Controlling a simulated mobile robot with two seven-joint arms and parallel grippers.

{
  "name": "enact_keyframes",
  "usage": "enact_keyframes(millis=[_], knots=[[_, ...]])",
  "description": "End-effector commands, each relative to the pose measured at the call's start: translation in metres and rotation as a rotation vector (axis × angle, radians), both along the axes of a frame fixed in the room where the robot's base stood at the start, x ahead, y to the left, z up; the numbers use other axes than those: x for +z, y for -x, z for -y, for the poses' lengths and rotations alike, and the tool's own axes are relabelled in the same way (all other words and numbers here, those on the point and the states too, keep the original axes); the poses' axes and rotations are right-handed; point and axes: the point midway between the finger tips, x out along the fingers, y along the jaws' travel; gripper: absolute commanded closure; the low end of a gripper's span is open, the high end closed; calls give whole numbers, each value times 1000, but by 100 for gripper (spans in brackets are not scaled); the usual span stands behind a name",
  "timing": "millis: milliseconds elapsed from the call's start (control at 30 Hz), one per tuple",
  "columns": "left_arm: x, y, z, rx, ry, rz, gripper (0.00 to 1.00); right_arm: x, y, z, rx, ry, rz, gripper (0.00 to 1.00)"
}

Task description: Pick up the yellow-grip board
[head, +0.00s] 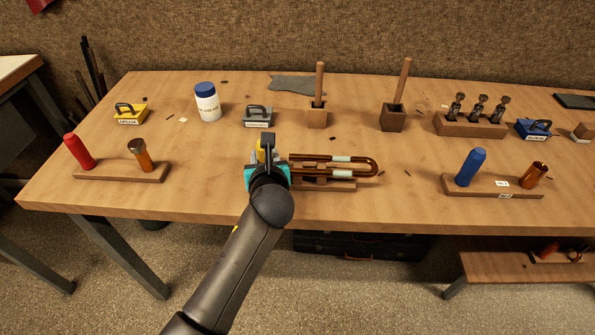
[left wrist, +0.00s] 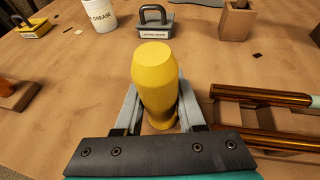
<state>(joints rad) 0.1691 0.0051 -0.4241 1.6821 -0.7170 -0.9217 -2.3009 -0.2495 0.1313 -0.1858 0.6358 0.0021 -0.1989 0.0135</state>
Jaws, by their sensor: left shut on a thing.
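The yellow-grip board (head: 335,187) is a wooden strip near the table's front middle. It carries a U-shaped brass slide (head: 368,164) on its right part. Its yellow grip stands upright at the left end; it shows well in the left wrist view (left wrist: 155,80) and is mostly hidden behind my gripper in the head view. My left gripper (head: 267,158) is shut on the yellow grip, one finger on each side. I cannot tell whether the board touches the table. My right gripper is out of view.
A red-grip board (head: 120,172) lies to the left and a blue-grip board (head: 495,188) to the right. Behind stand a grease jar (head: 207,103), a grey handled block (head: 258,117), two wooden holders (head: 317,117) (head: 392,118) with sticks, and a valve rack (head: 468,127).

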Motion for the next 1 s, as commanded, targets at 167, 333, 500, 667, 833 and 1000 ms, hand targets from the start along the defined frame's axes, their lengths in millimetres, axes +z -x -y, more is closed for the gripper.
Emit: enact_keyframes(millis=[167,333,500,667,833,1000], knots=[[1,0,0,-1,2,4,100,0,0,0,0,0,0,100],[12,-1,0,1,4,7,100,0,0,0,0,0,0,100],[44,-2,0,0,3,12,100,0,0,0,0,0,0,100],[76,-1,0,-1,3,11,100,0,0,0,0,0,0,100],[96,-1,0,-1,2,7,100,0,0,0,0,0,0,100],[102,0,0,-1,2,4,100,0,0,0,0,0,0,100]])
